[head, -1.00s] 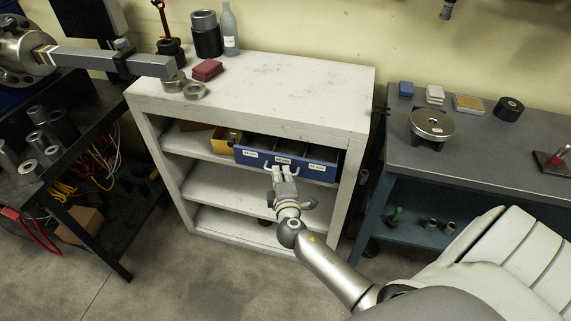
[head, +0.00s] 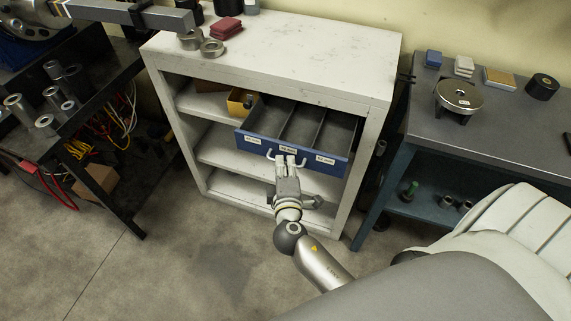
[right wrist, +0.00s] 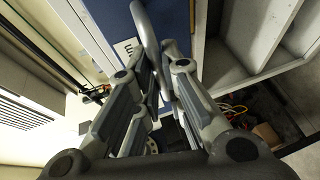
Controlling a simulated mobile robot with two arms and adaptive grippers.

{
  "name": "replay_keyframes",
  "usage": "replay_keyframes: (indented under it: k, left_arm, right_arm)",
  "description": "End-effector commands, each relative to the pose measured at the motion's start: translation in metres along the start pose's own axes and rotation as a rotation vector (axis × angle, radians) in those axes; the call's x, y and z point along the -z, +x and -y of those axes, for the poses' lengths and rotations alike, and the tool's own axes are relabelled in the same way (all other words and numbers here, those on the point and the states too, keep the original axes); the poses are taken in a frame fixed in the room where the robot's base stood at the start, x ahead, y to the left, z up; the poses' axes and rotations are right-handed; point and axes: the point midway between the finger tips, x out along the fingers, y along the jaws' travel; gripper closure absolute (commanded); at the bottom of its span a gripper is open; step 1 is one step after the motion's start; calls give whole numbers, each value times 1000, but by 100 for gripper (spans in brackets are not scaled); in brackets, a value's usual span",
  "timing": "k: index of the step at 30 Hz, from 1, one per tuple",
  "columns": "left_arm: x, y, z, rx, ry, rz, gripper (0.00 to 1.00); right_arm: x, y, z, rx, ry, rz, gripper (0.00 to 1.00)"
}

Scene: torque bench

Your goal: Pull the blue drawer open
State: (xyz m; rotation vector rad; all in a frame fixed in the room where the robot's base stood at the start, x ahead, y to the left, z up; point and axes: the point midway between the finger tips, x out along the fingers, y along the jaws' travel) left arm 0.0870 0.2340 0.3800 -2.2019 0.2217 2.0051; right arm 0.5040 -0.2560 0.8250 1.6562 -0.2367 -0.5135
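The blue drawer (head: 257,146) stands out from the middle of the white shelf unit, with its divided, empty-looking inside showing. Its front has white labels and a pale bar handle (head: 301,161). My right gripper (head: 286,162) is at the handle, in front of the drawer. In the right wrist view the grey curved handle (right wrist: 146,32) runs down between the two fingers (right wrist: 163,60), which are closed around it. The fingers hide part of the handle. My left gripper does not show.
The white shelf unit (head: 300,60) has a yellow bin (head: 238,103) left of the drawer. A grey workbench (head: 510,130) stands to the right, and a dark bench with metal cylinders (head: 62,100) to the left. The floor in front (head: 190,250) is clear.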

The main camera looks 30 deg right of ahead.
Motion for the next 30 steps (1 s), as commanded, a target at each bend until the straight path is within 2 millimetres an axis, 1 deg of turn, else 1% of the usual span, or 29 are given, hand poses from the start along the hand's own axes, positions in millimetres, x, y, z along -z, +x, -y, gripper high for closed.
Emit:
replay_keyframes:
  k: [1,3,4,12,16,20,27,30]
  left_arm:
    - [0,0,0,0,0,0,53]
    - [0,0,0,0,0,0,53]
    - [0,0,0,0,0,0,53]
    - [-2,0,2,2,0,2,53]
    - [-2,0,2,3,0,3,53]
    - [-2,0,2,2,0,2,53]
    - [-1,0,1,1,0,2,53]
    - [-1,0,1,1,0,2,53]
  right_arm:
    - [0,0,0,0,0,0,81]
    - [0,0,0,0,0,0,72]
    - [0,0,0,0,0,0,70]
    - [0,0,0,0,0,0,70]
    - [0,-7,1,1,-1,-1,70]
    - [0,-27,1,3,0,-1,70]
    - [0,-79,1,3,-1,-1,70]
    - [-1,-97,1,3,0,0,70]
